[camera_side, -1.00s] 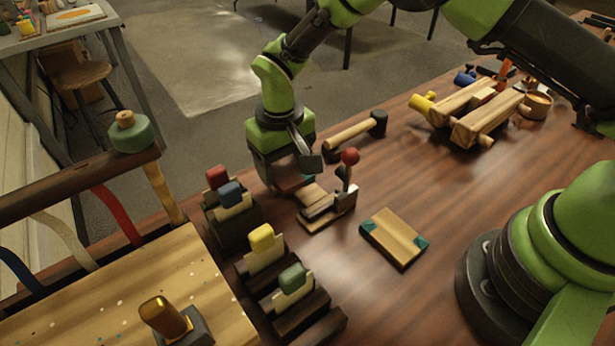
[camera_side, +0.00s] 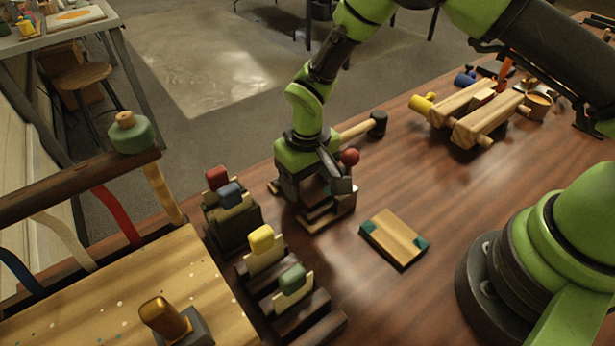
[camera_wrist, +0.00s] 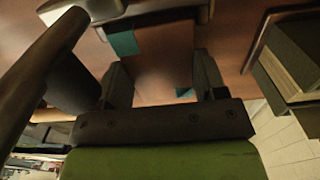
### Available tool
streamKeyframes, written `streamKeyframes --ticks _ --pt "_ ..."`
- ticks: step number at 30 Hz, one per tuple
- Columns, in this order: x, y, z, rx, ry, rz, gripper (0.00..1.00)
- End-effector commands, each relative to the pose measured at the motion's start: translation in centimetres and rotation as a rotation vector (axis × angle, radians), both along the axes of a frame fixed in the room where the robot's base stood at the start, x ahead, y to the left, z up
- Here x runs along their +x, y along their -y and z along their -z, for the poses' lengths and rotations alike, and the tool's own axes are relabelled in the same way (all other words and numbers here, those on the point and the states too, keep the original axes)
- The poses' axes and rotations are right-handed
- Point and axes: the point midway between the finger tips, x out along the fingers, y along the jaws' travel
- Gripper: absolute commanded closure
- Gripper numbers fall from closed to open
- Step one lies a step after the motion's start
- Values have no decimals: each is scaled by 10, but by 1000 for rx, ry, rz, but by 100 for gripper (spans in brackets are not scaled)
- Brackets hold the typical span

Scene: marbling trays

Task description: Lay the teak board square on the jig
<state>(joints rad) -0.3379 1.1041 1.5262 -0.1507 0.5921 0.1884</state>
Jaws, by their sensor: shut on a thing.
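The teak board (camera_wrist: 160,60) is reddish brown with teal corner patches. In the wrist view it lies between the two fingers of my gripper (camera_side: 310,186), which are shut on it. In the side view my gripper is over the jig (camera_side: 328,213), a low wooden block with a metal clamp and a red-knobbed lever (camera_side: 349,157). The gripper hides most of the board and part of the jig there. I cannot tell whether the board touches the jig or sits square to it.
A paler board with teal corners (camera_side: 397,238) lies on the table to the right. Dark racks with coloured blocks (camera_side: 290,285) stand in front and left. A mallet (camera_side: 377,123) lies behind. The table right of the pale board is clear up to my base.

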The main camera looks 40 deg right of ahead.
Motion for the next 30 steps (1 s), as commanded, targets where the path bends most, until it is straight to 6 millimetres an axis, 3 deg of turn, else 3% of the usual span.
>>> streamKeyframes --ticks 4,5,7,8,19,30 --pt "0 0 4 0 0 0 62" --pt "0 0 4 0 0 0 28" --pt "0 0 4 0 0 0 12" --pt "0 0 4 0 0 0 10" --pt "0 0 -6 0 1 -1 10" --pt "-2 -1 -75 1 4 0 10"
